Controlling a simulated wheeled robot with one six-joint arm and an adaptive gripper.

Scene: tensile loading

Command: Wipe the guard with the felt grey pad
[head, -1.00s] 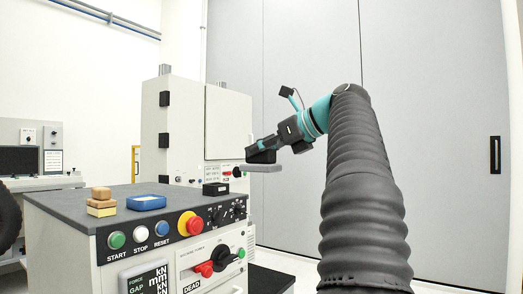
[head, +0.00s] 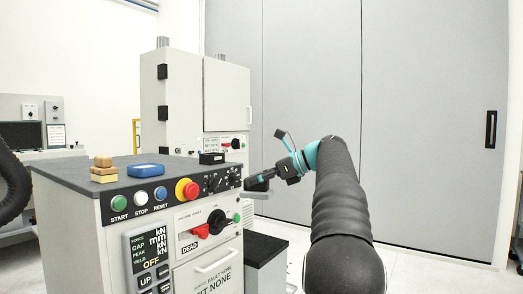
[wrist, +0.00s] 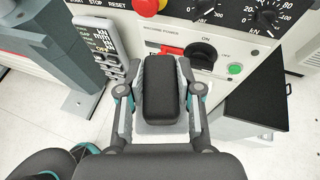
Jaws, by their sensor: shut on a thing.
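My gripper (head: 256,183) is shut on the felt grey pad, beside the right front corner of the control console. In the wrist view the pad's black block (wrist: 161,88) sits between the two fingers, with a pale grey part (wrist: 160,131) showing below it. Most of the pad's underside is hidden. The console's front, with its MACHINE POWER switch (wrist: 202,54), is just beyond the pad. I cannot tell which surface is the guard; a tall pale cabinet (head: 172,95) with a front panel (head: 227,95) stands behind the console.
On the console top (head: 120,172) lie stacked yellow and tan blocks (head: 104,169), a blue item (head: 146,170) and a small black box (head: 212,158). A red emergency button (head: 187,190) juts from the front. A dark-topped low block (head: 262,249) stands right of the console. Open floor (head: 430,272) lies right.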

